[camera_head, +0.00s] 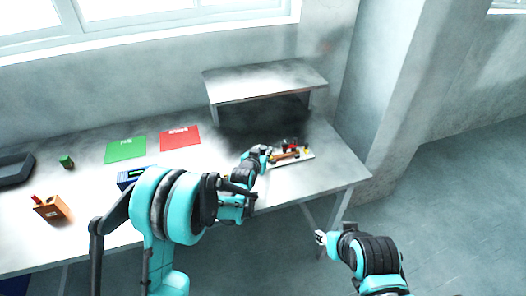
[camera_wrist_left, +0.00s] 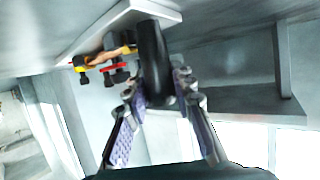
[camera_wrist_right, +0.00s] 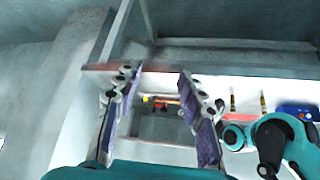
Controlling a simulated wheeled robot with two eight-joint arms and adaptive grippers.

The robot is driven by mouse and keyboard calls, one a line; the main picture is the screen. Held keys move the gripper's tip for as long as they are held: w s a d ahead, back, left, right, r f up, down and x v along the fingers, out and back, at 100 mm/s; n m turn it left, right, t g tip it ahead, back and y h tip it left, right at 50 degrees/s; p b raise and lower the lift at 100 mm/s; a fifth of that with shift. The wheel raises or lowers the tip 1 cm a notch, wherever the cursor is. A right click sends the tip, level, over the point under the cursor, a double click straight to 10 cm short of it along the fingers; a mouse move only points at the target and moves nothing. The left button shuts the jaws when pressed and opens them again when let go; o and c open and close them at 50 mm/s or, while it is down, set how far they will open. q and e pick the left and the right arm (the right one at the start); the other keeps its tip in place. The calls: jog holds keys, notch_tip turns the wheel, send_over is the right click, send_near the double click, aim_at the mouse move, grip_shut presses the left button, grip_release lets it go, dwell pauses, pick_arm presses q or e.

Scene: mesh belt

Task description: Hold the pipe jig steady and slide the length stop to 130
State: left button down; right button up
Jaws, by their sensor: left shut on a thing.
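The pipe jig is a white board (camera_head: 309,156) near the right end of the table, with an orange-brown pipe (camera_head: 284,156) and small red, black and yellow parts on it. I cannot tell which part is the length stop, and no scale is readable. My left gripper (camera_head: 268,152) is at the board's left end. In the left wrist view, its fingers (camera_wrist_left: 158,92) are shut on a black upright handle (camera_wrist_left: 152,48) on the white board (camera_wrist_left: 95,32). My right gripper (camera_head: 320,238) is open and empty, off the table's front right edge; its fingers (camera_wrist_right: 155,85) are apart.
A raised grey shelf (camera_head: 265,82) stands behind the jig. A green sheet (camera_head: 125,150), a red sheet (camera_head: 180,139), a blue box (camera_head: 128,178), a wooden holder (camera_head: 54,210) and a black tray (camera_head: 15,171) lie to the left. The table right of the jig is bare.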

jog(key=shift+w+r, duration=0.3)
jog(key=shift+c, duration=0.4)
jog(key=w+r+n+g, duration=0.1)
jog(key=w+r, duration=0.2)
jog(key=w, duration=0.4)
jog(key=w+r+n+y, duration=0.1)
jog(key=w+r, duration=0.2)
jog(key=w, duration=0.3)
jog(key=w+r+n+g, duration=0.1)
jog(key=w+r, duration=0.2)
jog(key=w, duration=0.4)
jog(key=n+g+y, duration=0.1)
jog(key=n+y, duration=0.1)
jog(key=n, duration=0.2)
send_over(307, 144)
jog(key=s+d, duration=0.3)
jog(key=s, duration=0.1)
notch_tip(307, 144, down, 7)
jog(key=x, duration=1.1)
jog(key=shift+f, duration=0.25)
jog(key=shift+s, duration=0.1)
grip_shut()
